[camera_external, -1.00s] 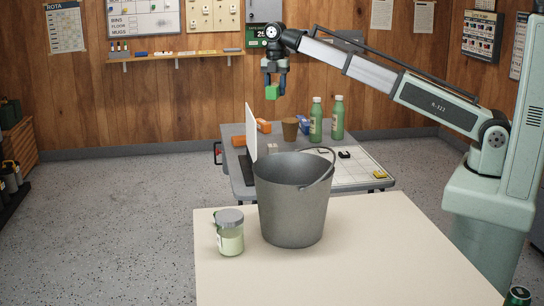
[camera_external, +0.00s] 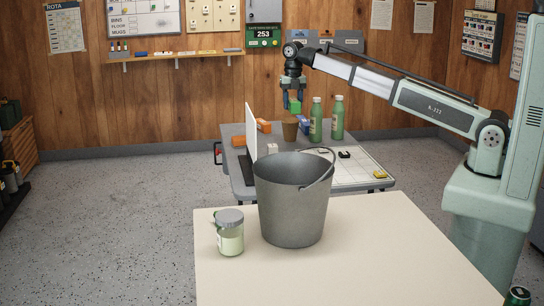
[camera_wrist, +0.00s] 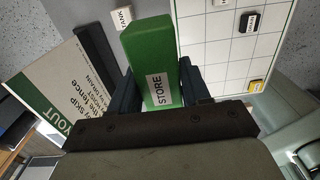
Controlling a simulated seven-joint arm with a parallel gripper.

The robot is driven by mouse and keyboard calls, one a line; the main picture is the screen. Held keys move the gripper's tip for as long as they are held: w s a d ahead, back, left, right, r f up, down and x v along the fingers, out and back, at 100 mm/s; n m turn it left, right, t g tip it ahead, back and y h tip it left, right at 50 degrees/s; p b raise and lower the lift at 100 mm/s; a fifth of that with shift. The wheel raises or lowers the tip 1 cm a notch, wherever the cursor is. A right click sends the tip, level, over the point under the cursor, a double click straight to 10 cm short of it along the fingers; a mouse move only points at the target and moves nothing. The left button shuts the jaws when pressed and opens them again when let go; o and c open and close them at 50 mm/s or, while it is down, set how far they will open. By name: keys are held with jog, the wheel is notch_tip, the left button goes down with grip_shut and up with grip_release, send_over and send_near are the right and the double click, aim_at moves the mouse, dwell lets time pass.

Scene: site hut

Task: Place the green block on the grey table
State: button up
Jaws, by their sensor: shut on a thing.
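The green block (camera_external: 295,107) is between the fingers of my gripper (camera_external: 293,103), held in the air over the back part of the grey table (camera_external: 237,184). In the wrist view my gripper (camera_wrist: 160,88) is shut on the green block (camera_wrist: 150,50), which bears a white label reading STORE. In the external view the block shows just above or in front of a brown cup (camera_external: 290,130); the gap between them is hard to tell. The grey table (camera_wrist: 200,12) shows beneath in the wrist view.
The table holds two green bottles (camera_external: 316,120), orange blocks (camera_external: 264,126), a blue block (camera_external: 304,124), an upright white board (camera_external: 251,134) and a white gridded sheet (camera_external: 355,170) with small labelled blocks. A bucket (camera_external: 292,205) and jar (camera_external: 230,235) stand on the nearer cream table (camera_external: 380,250).

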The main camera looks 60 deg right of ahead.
notch_tip(320, 180, down, 20)
jog(key=shift+r, duration=0.15)
dwell(0.7)
jog(key=o, duration=1.1)
jog(key=shift+o, duration=0.2)
notch_tip(320, 180, up, 12)
